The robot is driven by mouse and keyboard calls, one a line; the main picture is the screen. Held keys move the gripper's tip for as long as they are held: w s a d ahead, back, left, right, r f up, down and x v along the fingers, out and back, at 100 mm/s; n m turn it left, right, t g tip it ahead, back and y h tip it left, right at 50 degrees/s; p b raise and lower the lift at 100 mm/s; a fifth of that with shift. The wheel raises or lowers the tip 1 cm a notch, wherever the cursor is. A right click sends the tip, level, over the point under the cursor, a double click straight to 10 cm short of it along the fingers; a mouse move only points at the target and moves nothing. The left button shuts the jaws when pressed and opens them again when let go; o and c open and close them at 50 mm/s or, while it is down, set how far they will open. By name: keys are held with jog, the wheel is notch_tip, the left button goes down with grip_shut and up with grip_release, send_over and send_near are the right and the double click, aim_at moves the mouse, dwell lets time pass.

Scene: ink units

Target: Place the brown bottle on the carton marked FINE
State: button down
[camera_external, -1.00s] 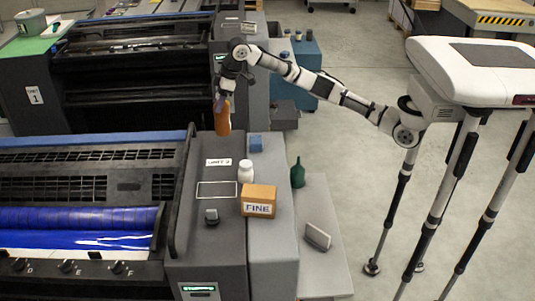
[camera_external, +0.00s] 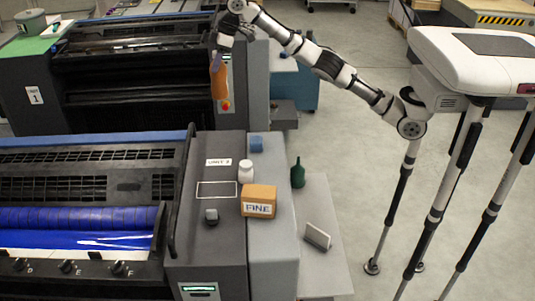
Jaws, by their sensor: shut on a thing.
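The brown bottle (camera_external: 219,84) hangs upright from my gripper (camera_external: 218,54), high above the far end of the unit 2 top. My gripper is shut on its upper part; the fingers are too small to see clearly. The carton marked FINE (camera_external: 258,200) is an orange-brown box with a white label on its front. It stands on the right part of the unit 2 top, well below and nearer the camera than the bottle. Its top is bare.
A white bottle (camera_external: 246,171) stands just behind the carton. A blue block (camera_external: 256,143) is farther back, a green bottle (camera_external: 297,173) to the right, and a small grey item (camera_external: 211,217) to the left. A white outlined rectangle (camera_external: 217,190) is empty. A grey plate (camera_external: 317,236) stands on the lower shelf.

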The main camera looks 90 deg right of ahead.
jog(key=s+a+r+n+g+y, duration=0.1)
jog(key=s+a+r+n, duration=0.25)
jog(key=a, duration=0.85)
jog(key=s+a+r+n+y+p, duration=0.1)
jog(key=s+a+r+n, duration=0.3)
jog(key=a, duration=0.8)
jog(key=s+a+r+n+g+y, duration=0.15)
jog(key=s+a, duration=0.35)
jog(key=a, duration=0.7)
notch_tip(320, 180, down, 20)
jog(key=shift+f+t, duration=0.15)
jog(key=shift+t, duration=0.2)
jog(key=shift+a+h, duration=0.1)
jog(key=shift+h, duration=0.15)
jog(key=c, duration=0.6)
grip_release()
jog(key=shift+f, duration=0.15)
jog(key=b+v, duration=0.2)
jog(key=v, duration=1)
